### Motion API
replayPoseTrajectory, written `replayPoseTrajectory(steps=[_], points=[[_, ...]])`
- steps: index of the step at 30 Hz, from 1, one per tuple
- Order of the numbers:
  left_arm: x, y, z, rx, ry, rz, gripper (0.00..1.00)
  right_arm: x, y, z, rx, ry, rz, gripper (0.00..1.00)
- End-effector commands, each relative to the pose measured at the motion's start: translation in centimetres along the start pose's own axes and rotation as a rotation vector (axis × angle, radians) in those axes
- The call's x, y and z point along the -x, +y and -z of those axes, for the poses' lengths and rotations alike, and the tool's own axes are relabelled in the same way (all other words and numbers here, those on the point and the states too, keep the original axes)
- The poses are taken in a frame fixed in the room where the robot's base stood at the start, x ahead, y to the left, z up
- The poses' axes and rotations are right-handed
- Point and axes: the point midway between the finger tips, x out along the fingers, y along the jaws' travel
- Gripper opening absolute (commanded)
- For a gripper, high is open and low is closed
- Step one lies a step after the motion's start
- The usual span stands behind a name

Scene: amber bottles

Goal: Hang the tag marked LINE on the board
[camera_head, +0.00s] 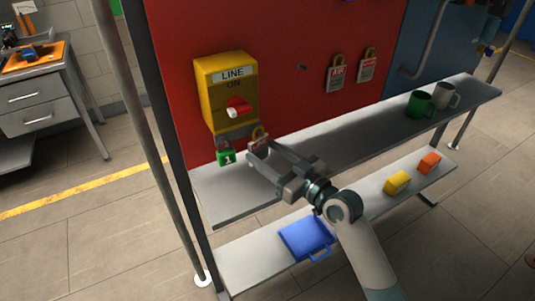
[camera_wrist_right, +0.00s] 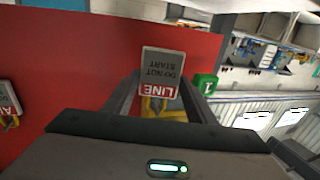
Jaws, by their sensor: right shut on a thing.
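The LINE tag (camera_head: 257,146) is a small plate with a yellow hook. In the right wrist view the tag (camera_wrist_right: 161,68) appears upside down, reading LINE and DO NOT START. My right gripper (camera_head: 263,152) is shut on it, in front of the red board (camera_head: 285,35), near the lower right of the yellow LINE box (camera_head: 225,85). Two other tags (camera_head: 336,73) (camera_head: 367,65) hang on the board further right. A small dark peg (camera_head: 302,67) on the board, left of them, is bare. My left gripper is not in view.
A green padlock (camera_head: 226,156) marked 1 hangs below the box, close to my right gripper. The upper shelf (camera_head: 225,200) juts out below, with a green mug (camera_head: 419,104) and a grey mug (camera_head: 447,95) at right. A blue case (camera_head: 305,238) lies on the lower shelf.

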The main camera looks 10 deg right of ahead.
Motion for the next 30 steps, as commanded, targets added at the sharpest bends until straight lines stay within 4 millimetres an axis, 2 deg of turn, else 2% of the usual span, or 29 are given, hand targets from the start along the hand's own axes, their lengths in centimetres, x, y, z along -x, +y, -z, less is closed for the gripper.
replayPoseTrajectory(steps=[14,15,17,18,30], points=[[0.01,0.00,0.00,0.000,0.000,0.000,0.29,0.00,-0.01,0.03,0.000,0.001,0.000,0.29],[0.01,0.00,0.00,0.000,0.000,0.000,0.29,0.00,-0.02,0.03,0.000,0.001,0.000,0.56],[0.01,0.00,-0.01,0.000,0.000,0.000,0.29,0.00,-0.02,0.03,0.000,0.001,0.000,0.70],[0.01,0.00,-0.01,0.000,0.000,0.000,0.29,0.01,-0.02,0.03,0.000,0.001,0.000,0.73],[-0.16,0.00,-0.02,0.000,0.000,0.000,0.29,0.36,0.01,-0.05,0.001,0.000,0.000,0.73]])
